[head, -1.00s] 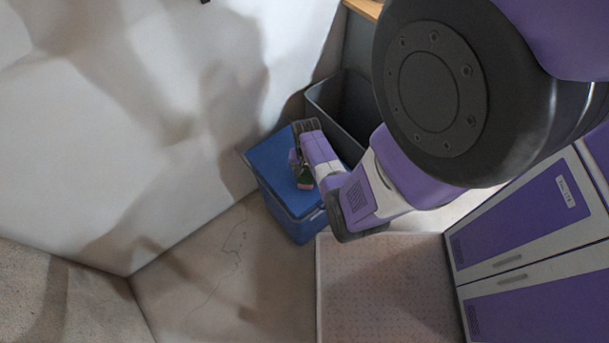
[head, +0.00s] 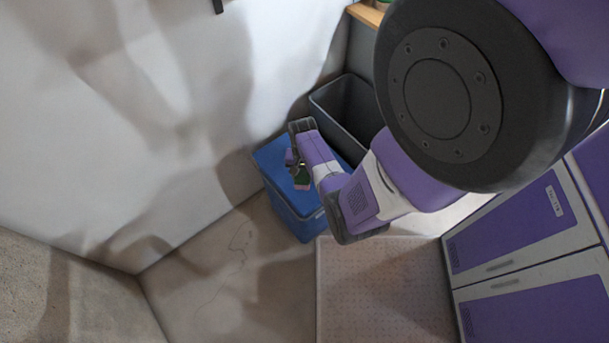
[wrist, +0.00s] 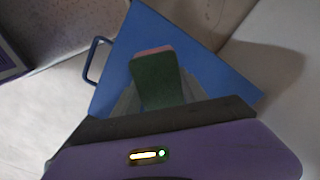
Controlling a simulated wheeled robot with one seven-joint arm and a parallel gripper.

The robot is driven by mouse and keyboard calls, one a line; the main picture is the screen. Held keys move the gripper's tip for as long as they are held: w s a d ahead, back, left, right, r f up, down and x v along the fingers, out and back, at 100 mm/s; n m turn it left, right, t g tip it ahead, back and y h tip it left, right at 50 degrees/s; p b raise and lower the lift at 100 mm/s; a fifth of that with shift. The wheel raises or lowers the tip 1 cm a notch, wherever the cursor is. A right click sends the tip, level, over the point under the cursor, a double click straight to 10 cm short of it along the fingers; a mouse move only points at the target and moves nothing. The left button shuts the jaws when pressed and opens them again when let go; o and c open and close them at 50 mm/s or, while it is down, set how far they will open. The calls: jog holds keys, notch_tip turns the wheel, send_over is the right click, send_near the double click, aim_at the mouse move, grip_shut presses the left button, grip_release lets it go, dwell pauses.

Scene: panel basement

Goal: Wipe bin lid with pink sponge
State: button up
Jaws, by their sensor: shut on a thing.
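The bin is blue with a flat blue lid (head: 273,155) and stands against the white wall in the head view. The lid (wrist: 200,60) fills much of the wrist view, with a handle (wrist: 93,60) at its left edge. My gripper (head: 295,172) is over the lid. It is shut on the sponge (wrist: 156,75), which shows a dark green face and a thin pink edge at its far end. Whether the sponge touches the lid I cannot tell.
An open dark grey bin (head: 345,105) stands right behind the blue one. A purple and white cabinet (head: 520,240) is at the right. A pale dotted mat (head: 380,290) lies on the floor in front. Bare floor (head: 220,270) is free at the left.

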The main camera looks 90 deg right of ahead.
jog(key=shift+r+p, duration=1.1)
jog(key=shift+r, duration=0.55)
jog(key=shift+w, duration=0.1)
